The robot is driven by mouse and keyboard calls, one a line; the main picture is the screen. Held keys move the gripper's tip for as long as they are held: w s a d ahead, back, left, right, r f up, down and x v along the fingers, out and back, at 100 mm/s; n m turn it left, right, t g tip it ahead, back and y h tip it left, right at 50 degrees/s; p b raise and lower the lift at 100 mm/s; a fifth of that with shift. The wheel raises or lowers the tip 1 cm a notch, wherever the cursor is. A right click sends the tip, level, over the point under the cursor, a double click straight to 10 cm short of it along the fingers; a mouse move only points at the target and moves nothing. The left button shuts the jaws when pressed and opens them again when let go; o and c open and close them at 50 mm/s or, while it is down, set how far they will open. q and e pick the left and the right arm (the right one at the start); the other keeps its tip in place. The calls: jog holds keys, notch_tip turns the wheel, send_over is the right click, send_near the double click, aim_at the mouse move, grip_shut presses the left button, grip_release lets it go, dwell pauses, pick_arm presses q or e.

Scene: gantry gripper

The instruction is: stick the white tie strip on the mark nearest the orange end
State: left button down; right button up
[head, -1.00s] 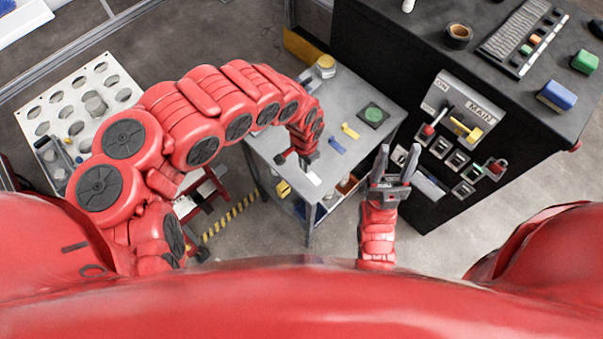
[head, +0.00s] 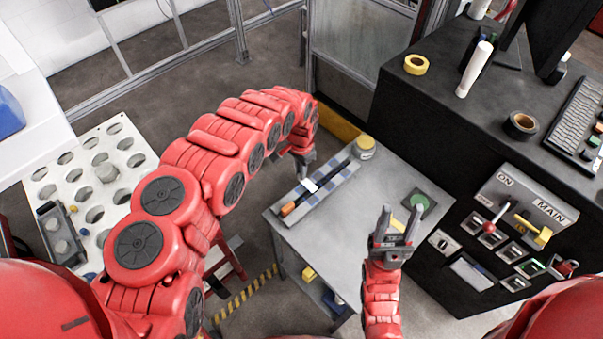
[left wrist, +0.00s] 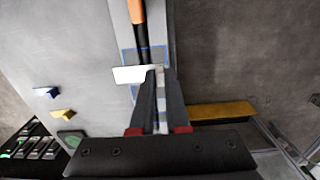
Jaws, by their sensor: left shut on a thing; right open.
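A dark cable or rod with an orange end (head: 288,209) lies on a grey strip with blue-edged marks on the small table. In the left wrist view, the orange end (left wrist: 136,12) is at the top and a blue-edged mark (left wrist: 158,53) lies below it. My left gripper (head: 304,170) is shut on the white tie strip (head: 309,185), which sticks out left of the fingers in the left wrist view (left wrist: 132,75). It crosses over the rod near that mark's lower edge; contact cannot be told. My right gripper (head: 394,228) is open and empty over the table's right side.
The grey table (head: 330,238) has a green pad (head: 419,201) and a yellow-lidded jar (head: 364,146). A black console (head: 460,130) with switches stands at the right. A white rack with holes (head: 95,180) is at the left. The table's front area is clear.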

aim_at(301, 190)
pick_arm(q)
jog(key=shift+f+b, duration=2.6)
jog(key=shift+f, duration=0.75)
jog(key=shift+f, duration=0.2)
jog(key=shift+c, duration=1.8)
grip_release()
jog(key=shift+r, duration=0.1)
jog(key=shift+r+p, duration=2.15)
jog(key=shift+r, duration=1.35)
